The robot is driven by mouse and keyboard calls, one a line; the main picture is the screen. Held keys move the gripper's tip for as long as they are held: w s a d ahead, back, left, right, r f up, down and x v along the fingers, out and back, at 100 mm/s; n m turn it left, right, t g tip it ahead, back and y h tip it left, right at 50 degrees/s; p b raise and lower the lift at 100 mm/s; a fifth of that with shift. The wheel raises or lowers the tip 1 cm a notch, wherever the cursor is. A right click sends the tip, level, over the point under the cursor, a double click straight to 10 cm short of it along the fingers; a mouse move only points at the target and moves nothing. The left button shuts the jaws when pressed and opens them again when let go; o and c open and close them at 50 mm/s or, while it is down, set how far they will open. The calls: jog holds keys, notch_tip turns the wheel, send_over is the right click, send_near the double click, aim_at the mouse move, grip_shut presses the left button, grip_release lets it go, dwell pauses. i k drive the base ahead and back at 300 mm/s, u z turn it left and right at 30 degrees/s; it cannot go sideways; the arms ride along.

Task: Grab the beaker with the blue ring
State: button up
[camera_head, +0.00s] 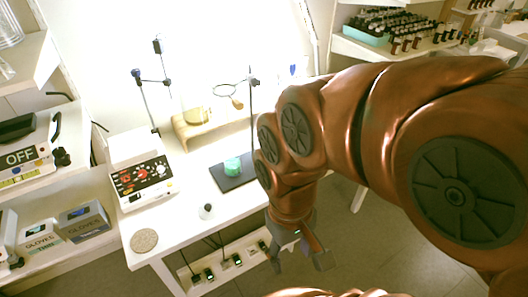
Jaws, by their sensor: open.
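I cannot make out a beaker with a blue ring for certain. A small teal-green round item (232,165) sits on the dark base plate of a stand (236,178) on the white table, and I cannot tell what it is. A small blue item (292,70) shows at the table's far right, too washed out to name. My gripper (300,264) is open and empty, its fingers pointing down. It hangs in front of the table's right front edge, apart from these items. My arm hides the table's right part.
On the white table (180,222) stand a white device with a dial panel (142,178), a small white flask (206,211), a round cork-like disc (144,241) and a wooden rack (200,127). Shelves with dark bottles (405,24) are at the upper right. Open floor lies right of the table.

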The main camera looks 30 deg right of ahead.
aim_at(232, 157)
jog(key=u, duration=2.7)
jog(key=k, duration=0.4)
jog(key=z, duration=0.85)
